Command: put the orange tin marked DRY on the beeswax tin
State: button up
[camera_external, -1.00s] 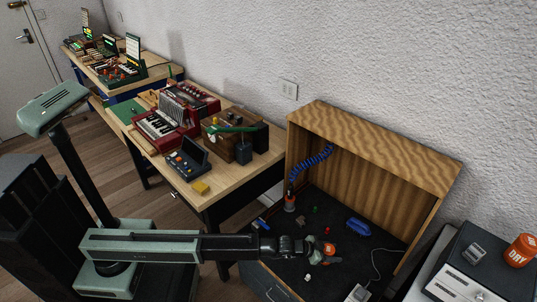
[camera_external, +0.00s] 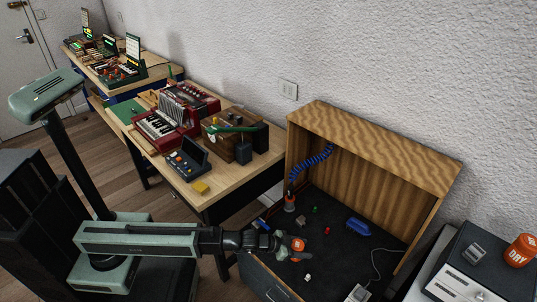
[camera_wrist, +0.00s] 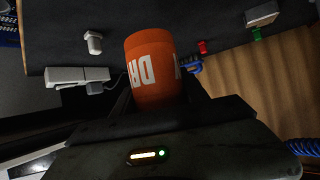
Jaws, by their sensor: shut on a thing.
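My gripper (camera_external: 291,247) is shut on an orange tin (camera_external: 298,244), held over the dark floor of the wooden booth. In the wrist view the orange tin (camera_wrist: 152,68) sits between my jaws, with white letters reading "DR" and the rest turned out of sight. A second orange tin marked DRY (camera_external: 522,250) stands on a grey device at the right, apart from my gripper.
The booth (camera_external: 372,145) has a back wall and side walls. On its floor are a blue item (camera_external: 357,226), a small white piece (camera_external: 307,277) and other small bits. A blue coiled hose (camera_external: 312,163) hangs inside. The bench holds a red accordion (camera_external: 165,125).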

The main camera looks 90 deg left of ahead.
jog(key=shift+s+d+r, duration=0.1)
jog(key=shift+s+r, duration=0.05)
jog(key=shift+s, duration=1.3)
